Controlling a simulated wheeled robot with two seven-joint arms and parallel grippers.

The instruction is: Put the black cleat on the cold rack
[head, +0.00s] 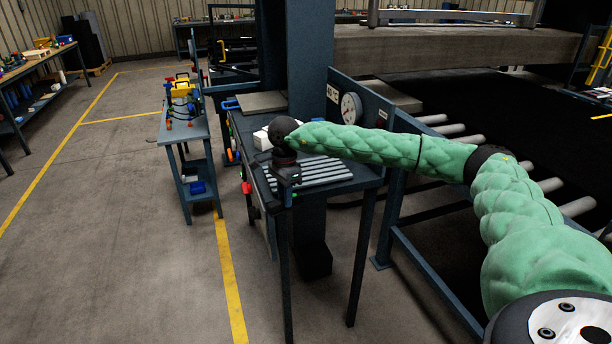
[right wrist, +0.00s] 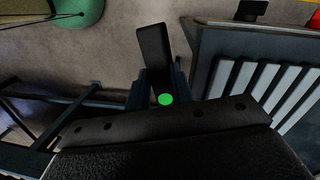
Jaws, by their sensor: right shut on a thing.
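My right gripper (head: 286,184) is at the front left corner of the small table by the press. In the right wrist view the right gripper (right wrist: 160,88) is shut on the black cleat (right wrist: 153,52), a dark flat bar sticking out between the fingers. A bright green dot shows near the fingers. The slatted rack (head: 322,172), with pale bars, lies on the table just right of the gripper. It also shows in the right wrist view (right wrist: 268,82), to the right of the cleat and apart from it. In the head view the cleat is hard to make out. My left gripper is out of view.
A round gauge (head: 350,108) stands on a panel behind the rack. White blocks (head: 262,140) sit at the table's back left. A blue side bench (head: 184,130) with coloured tools stands to the left. Press rollers (head: 455,128) lie right. Open floor lies front left.

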